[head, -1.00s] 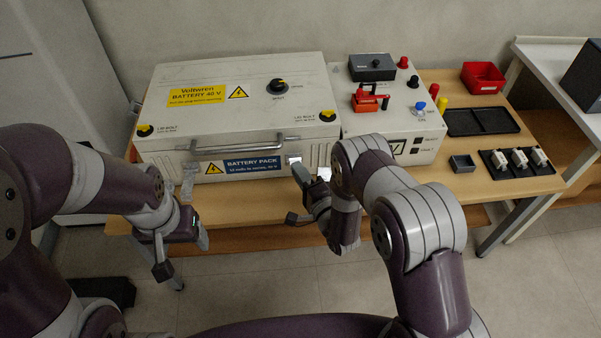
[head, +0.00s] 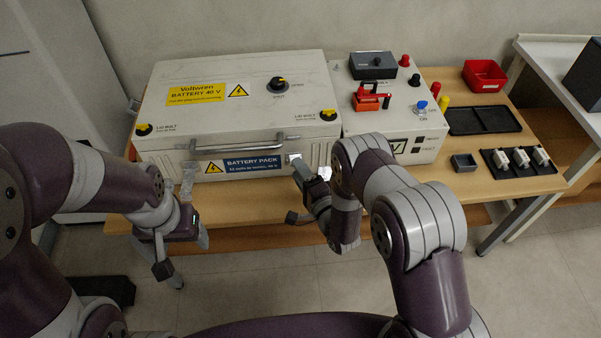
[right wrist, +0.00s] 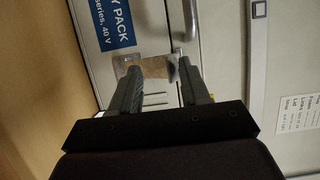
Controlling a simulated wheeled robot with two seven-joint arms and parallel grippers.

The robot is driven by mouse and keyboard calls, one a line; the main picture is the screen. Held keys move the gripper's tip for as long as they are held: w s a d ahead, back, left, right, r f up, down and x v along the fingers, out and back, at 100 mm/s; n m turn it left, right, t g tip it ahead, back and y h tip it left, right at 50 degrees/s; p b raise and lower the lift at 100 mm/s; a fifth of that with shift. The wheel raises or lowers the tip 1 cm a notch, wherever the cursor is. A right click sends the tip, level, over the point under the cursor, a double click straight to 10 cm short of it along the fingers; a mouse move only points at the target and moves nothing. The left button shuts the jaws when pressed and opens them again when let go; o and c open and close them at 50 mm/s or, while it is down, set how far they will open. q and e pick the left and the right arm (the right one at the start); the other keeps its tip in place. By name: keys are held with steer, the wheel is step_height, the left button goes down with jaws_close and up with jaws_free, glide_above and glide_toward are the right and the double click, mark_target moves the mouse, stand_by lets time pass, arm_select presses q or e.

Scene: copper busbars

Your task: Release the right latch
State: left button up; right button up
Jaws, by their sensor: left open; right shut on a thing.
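The battery box (head: 225,110) is a white case with a yellow label on its lid and a blue "BATTERY PACK" label on its front. The right latch (head: 296,158) is on the front face, right of the blue label. In the right wrist view the latch (right wrist: 155,68) is a tan and metallic plate between my fingertips. My right gripper (right wrist: 158,72) is shut on it; its tips partly hide the latch. The left latch (head: 188,178) hangs at the front left. My left gripper (head: 184,250) is open and empty, in front of and below the left latch.
A metal handle (head: 243,146) runs along the box front between the latches. A white control unit (head: 395,120) with a red switch stands close on the right. Farther right are a black tray (head: 483,120), a red bin (head: 484,76) and small white parts (head: 521,159).

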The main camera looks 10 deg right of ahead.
steer(key=v, duration=1.2)
steer(key=shift+s, duration=0.35)
